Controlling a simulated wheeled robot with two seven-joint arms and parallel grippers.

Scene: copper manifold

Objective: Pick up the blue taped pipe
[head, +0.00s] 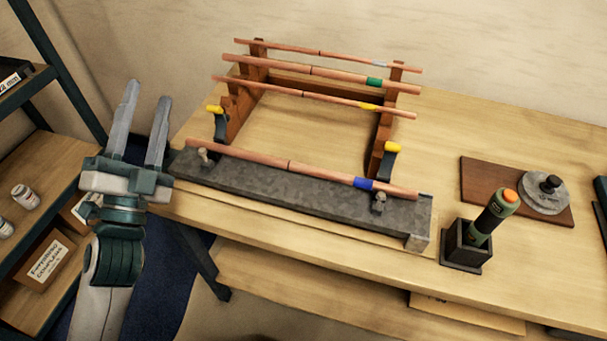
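The blue taped pipe (315,173) is a long copper pipe with a blue band near its right end. It lies lengthwise over a grey metal block (290,197) at the front of the workbench, by small metal supports near each end. My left gripper (144,92) is open and empty, with two grey fingers pointing up, left of the block and apart from the pipe. My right gripper is not in view.
Behind the block, a wooden rack (238,105) holds other copper pipes with green, yellow and pale tape. Yellow-tipped clamps (392,147) stand at its front. A torch in a black holder (466,246) stands right. A shelf (40,165) is at left.

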